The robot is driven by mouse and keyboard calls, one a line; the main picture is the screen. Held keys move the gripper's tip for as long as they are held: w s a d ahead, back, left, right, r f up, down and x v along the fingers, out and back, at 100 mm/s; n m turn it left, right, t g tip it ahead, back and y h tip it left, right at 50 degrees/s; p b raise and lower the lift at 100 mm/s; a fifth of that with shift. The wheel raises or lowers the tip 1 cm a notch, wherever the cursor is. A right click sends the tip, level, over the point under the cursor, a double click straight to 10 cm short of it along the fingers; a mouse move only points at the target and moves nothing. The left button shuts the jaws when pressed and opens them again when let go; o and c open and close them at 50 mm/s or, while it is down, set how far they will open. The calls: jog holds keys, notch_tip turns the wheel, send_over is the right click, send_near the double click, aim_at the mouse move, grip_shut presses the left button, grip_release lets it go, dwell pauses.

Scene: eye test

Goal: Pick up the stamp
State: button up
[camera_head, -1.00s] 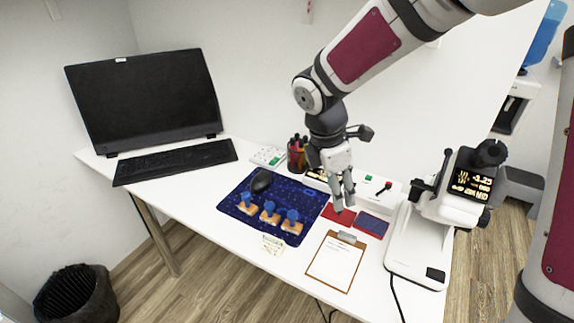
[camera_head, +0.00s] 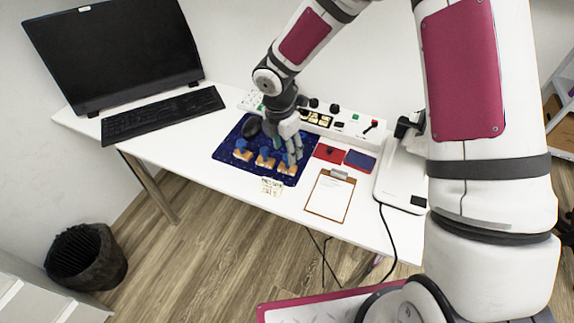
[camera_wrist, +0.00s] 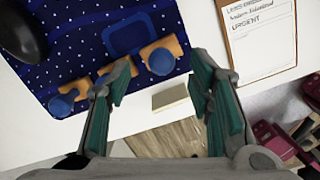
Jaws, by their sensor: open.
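Three stamps with blue knob handles and orange-brown bases stand in a row on a dark blue, starry mat (camera_head: 227,150). They are the left stamp (camera_head: 243,154), the middle stamp (camera_head: 264,161) and the right stamp (camera_head: 287,168). My gripper (camera_head: 294,158) is at the right stamp in the head view and partly covers it. In the wrist view, my gripper (camera_wrist: 163,73) is open and empty. The right stamp (camera_wrist: 160,59) shows between the fingertips, towards the top. The left finger partly hides the middle stamp; the left stamp (camera_wrist: 62,103) lies outside it.
A black mouse (camera_head: 251,127) lies on the mat. A clipboard (camera_head: 330,196), a red pad (camera_head: 329,153) and a blue pad (camera_head: 360,161) lie to the right. A small cream block (camera_head: 271,187) is near the front edge. A keyboard (camera_head: 163,114) and monitor (camera_head: 115,52) are left.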

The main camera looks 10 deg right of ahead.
aim_at(287, 164)
jog(key=shift+d+f, duration=0.15)
jog(key=shift+f, duration=1.25)
jog(key=shift+d+f, duration=0.1)
jog(key=shift+f, duration=1.25)
grip_shut()
